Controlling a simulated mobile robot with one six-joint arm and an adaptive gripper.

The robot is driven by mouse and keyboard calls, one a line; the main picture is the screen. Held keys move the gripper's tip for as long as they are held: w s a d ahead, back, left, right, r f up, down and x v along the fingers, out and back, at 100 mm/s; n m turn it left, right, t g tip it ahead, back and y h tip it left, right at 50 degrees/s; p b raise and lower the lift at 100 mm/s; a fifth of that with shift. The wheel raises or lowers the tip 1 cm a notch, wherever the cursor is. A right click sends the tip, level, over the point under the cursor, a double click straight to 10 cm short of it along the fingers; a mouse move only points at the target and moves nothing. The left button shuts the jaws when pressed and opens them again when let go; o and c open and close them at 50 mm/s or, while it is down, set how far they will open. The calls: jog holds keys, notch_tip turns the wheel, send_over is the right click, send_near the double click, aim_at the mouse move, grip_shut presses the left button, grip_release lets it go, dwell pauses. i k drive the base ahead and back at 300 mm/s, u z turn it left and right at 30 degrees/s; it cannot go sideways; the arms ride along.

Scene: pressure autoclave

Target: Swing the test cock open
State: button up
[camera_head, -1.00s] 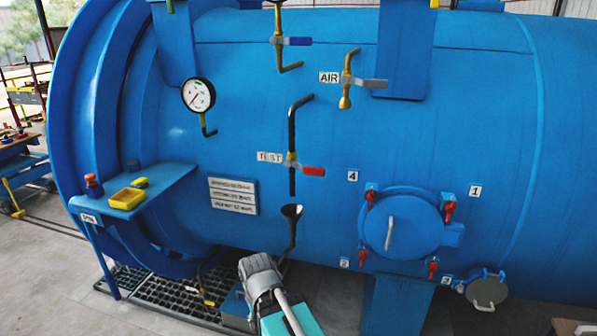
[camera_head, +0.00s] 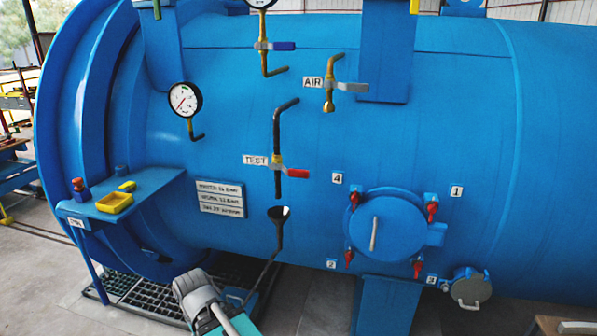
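The test cock is a brass valve body with a red-tipped lever (camera_head: 296,173) on a dark vertical pipe (camera_head: 278,130), beside the TEST label (camera_head: 255,160). The lever points right, across the pipe. Below the pipe's open lower end is a black funnel (camera_head: 279,213) on a drain tube. My arm shows at the bottom, with a grey rounded part (camera_head: 193,290) well below and left of the cock, apart from it. My gripper's fingers cannot be made out.
A blue-handled valve (camera_head: 283,45) and the AIR valve (camera_head: 350,87) sit above on the blue vessel. A dial gauge (camera_head: 186,99) is at left. A blue shelf (camera_head: 150,190) with a yellow tray (camera_head: 113,203) juts out at left. A round hatch (camera_head: 386,229) is at right.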

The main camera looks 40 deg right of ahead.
aim_at(301, 174)
jog(key=z, duration=0.1)
jog(key=k, duration=0.95)
jog(key=z, duration=1.6)
jog(key=i, duration=0.5)
jog(key=u, duration=0.05)
